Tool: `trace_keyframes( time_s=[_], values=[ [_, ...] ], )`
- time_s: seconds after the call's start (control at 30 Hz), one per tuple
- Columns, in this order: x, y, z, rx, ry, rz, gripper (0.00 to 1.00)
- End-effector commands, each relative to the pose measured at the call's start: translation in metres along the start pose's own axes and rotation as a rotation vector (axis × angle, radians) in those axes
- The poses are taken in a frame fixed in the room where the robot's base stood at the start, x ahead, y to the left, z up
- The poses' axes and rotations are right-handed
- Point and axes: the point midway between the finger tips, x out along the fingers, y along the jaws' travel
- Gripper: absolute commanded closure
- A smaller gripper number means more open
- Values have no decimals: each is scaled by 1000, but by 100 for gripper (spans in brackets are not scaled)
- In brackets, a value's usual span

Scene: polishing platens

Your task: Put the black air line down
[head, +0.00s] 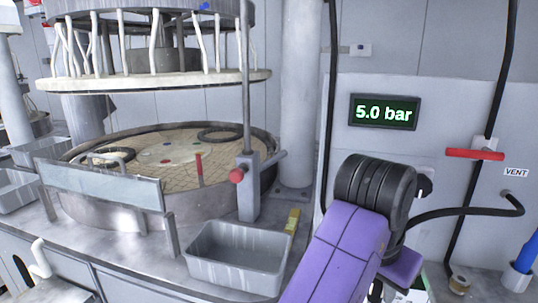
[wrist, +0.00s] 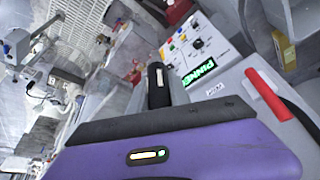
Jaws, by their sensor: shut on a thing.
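My gripper (head: 402,268) shows at the lower right of the head view as a purple body beyond the black ribbed wrist; its fingertips are hidden there. The black air line (head: 455,212) runs from the wall fitting under the VENT label leftward and goes out of sight behind my wrist. In the wrist view, a short black cylindrical piece (wrist: 158,85) stands up beyond the purple gripper body. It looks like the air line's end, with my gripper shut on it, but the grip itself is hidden.
A grey bin (head: 237,270) and a yellow block (head: 292,221) are left of my arm, by the round platen (head: 110,205). The wall carries a 5.0 bar display (head: 384,112) and a red lever (head: 474,154). A blue cylinder (head: 525,257) stands at far right.

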Motion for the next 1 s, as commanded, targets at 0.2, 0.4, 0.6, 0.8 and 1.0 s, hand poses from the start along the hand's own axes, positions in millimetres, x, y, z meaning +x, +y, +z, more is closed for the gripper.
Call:
trace_keyframes(
  time_s=[0.2, 0.4, 0.6, 0.8, 1.0],
  values=[
    [53, -46, 18, -346, -1, -129, 100],
    [108, -61, 56, -606, -4, -237, 100],
    [158, -48, 92, -764, -4, -304, 100],
    [202, -17, 118, -836, -3, -335, 100],
    [232, 16, 127, -843, -2, -343, 100]
  ],
)
